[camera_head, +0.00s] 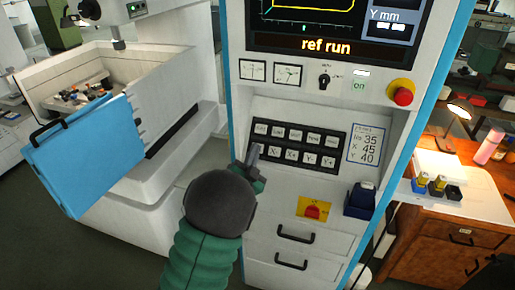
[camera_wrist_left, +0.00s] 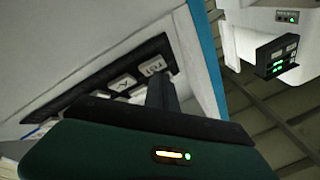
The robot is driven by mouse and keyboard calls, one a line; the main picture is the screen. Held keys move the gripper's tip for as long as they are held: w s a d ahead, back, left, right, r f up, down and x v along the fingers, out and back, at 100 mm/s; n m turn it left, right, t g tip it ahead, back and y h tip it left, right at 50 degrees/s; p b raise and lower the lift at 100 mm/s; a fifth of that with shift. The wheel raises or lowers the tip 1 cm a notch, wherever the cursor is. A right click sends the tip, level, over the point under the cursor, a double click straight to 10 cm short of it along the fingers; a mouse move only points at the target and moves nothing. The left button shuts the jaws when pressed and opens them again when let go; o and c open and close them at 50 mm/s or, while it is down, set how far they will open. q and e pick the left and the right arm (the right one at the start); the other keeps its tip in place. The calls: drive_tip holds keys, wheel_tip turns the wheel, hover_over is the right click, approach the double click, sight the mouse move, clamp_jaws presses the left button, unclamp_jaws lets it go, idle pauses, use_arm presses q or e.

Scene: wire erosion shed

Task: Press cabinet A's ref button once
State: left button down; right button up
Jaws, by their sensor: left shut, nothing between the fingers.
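The cabinet (camera_head: 240,120) stands in the middle of the head view with a screen (camera_head: 335,40) reading "ref run". Below it is a black button panel (camera_head: 342,142) with two rows of pale buttons; several bottom labels read like X and Y with signs. My left gripper (camera_head: 254,153) is shut and empty, its tips at the panel's left end, covering the lower left button. In the left wrist view the shut fingers (camera_wrist_left: 161,90) stand close beside a lettered end button (camera_wrist_left: 152,66). I cannot tell whether they touch it. My right gripper is out of view.
A red stop knob (camera_head: 402,93), a yellow-and-red switch (camera_head: 314,208) and a dark blue box (camera_head: 360,199) are on the cabinet front. Left is a machine with an open blue door (camera_head: 85,155). Right is a wooden desk (camera_head: 440,245) with a lamp (camera_head: 459,111).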

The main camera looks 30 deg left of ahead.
use_arm(q)
drive_tip(key=shift+s+d+r, duration=0.1)
drive_tip(key=shift+s+r, duration=0.25)
drive_tip(key=shift+s, duration=0.1)
drive_tip(key=s+r+p, duration=0.1)
drive_tip(key=s, duration=0.1)
drive_tip(key=s+d+r+p, duration=0.1)
drive_tip(key=s+r, duration=0.1)
idle(0.3)
drive_tip(key=shift+w+f, duration=0.1)
drive_tip(key=shift+f, duration=0.05)
idle(0.4)
